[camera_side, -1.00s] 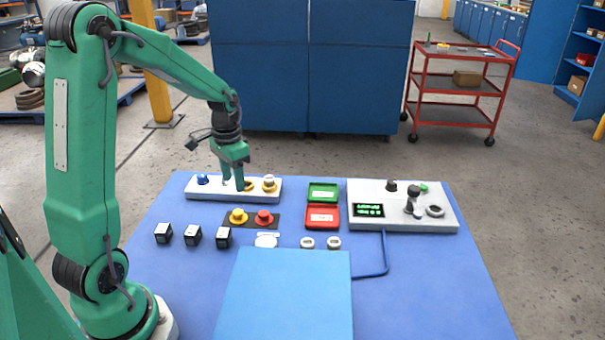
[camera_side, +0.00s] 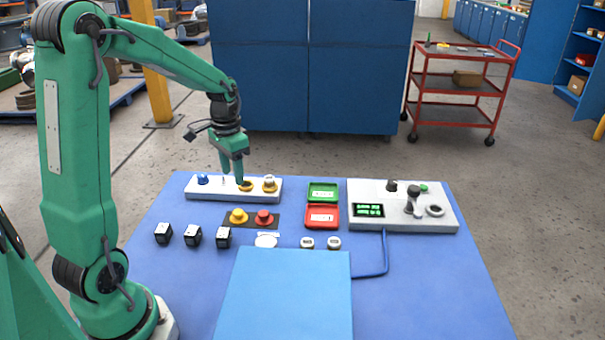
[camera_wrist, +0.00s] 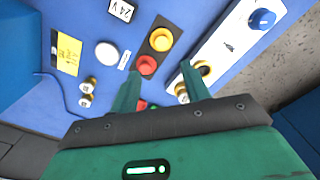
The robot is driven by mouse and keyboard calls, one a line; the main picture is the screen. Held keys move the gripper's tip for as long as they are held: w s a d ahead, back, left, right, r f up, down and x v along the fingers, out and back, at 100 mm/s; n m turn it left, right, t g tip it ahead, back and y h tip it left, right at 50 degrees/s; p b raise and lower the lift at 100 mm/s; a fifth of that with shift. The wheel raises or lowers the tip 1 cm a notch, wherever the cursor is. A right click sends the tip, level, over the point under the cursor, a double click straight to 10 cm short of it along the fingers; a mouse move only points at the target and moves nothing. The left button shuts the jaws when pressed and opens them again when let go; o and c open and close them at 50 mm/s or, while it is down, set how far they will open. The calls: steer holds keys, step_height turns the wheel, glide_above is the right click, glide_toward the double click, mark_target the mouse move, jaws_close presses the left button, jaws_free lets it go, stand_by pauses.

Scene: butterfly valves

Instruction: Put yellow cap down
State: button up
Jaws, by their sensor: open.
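The yellow cap (camera_side: 238,216) sits on a dark mat, left of a red cap (camera_side: 264,217). Both caps also show in the wrist view, the yellow cap (camera_wrist: 161,39) clear of the fingers. My gripper (camera_side: 231,175) is open and points down over the white rack (camera_side: 212,188), behind the mat and apart from the yellow cap. In the wrist view the gap between my fingers (camera_wrist: 160,76) is empty. A gold-rimmed round part (camera_side: 246,185) on the rack lies close to my right finger, which partly covers it in the wrist view.
The rack also holds a blue knob (camera_side: 202,179) and a white-topped gold part (camera_side: 269,183). Small black blocks (camera_side: 194,236) stand front left. Green (camera_side: 323,191) and red trays (camera_side: 322,217) and a grey panel (camera_side: 445,214) stand right. The blue table's front right is clear.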

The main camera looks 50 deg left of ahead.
steer(key=s+d+r+t, duration=0.2)
steer(key=s+d+r, duration=0.3)
steer(key=d, duration=0.3)
steer(key=s+d+r+t, duration=0.3)
steer(key=s+d+r, duration=0.3)
steer(key=s+d, duration=0.2)
steer(key=shift+d+t, duration=0.3)
steer(key=shift+d, duration=0.35)
